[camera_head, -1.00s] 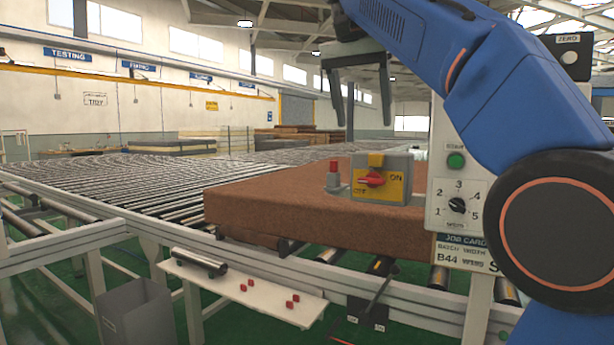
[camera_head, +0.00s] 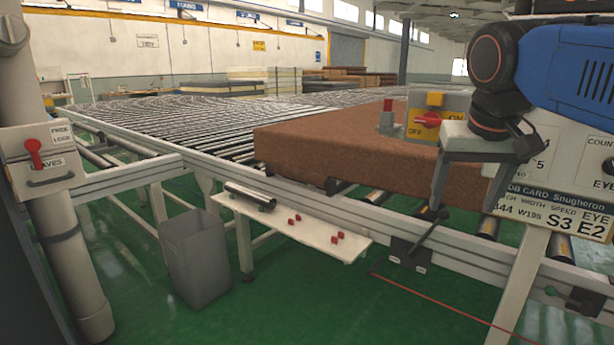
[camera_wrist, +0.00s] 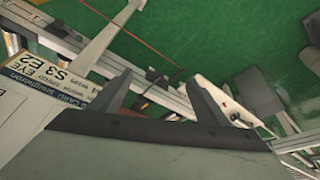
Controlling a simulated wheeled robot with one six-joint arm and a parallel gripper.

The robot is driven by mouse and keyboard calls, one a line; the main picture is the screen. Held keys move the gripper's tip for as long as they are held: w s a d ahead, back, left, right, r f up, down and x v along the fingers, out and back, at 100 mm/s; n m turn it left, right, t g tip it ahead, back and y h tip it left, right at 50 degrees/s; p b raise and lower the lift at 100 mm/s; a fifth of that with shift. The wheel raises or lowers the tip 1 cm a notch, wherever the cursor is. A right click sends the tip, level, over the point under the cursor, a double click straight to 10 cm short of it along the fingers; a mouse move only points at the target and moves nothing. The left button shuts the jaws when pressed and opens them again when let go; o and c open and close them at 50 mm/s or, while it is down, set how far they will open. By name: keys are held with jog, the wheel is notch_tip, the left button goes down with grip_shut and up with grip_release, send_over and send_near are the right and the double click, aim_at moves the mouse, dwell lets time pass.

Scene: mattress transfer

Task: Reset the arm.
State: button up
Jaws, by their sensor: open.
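My blue arm reaches in from the right of the head view. My gripper (camera_head: 464,205) hangs fingers-down from it, in front of the right part of the brown mattress (camera_head: 335,150). The gripper is open with nothing between its fingers. In the wrist view the two dark fingers (camera_wrist: 160,78) stand apart, with the conveyor's rail and green floor beyond. The mattress lies flat on the roller conveyor (camera_head: 170,125); its right end is partly hidden by the gripper and arm.
A switch box with a red knob (camera_head: 428,118) shows behind the mattress's top edge. A job card panel (camera_head: 555,205) stands at right. A white shelf with red cubes (camera_head: 300,232), a grey bin (camera_head: 197,255) and a post with a red lever (camera_head: 34,153) are nearer. Green floor is open in front.

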jog(key=s+f, duration=0.4)
jog(key=f, duration=0.4)
jog(key=s+f+n, duration=0.1)
jog(key=s+f, duration=0.3)
jog(key=f, duration=0.5)
jog(key=s+f+n+y, duration=0.1)
jog(key=s+f, duration=0.3)
jog(key=f, duration=0.4)
jog(key=shift+s+d+f+t, duration=0.15)
jog(key=shift+s+d+t, duration=0.15)
jog(key=shift+s+d, duration=0.1)
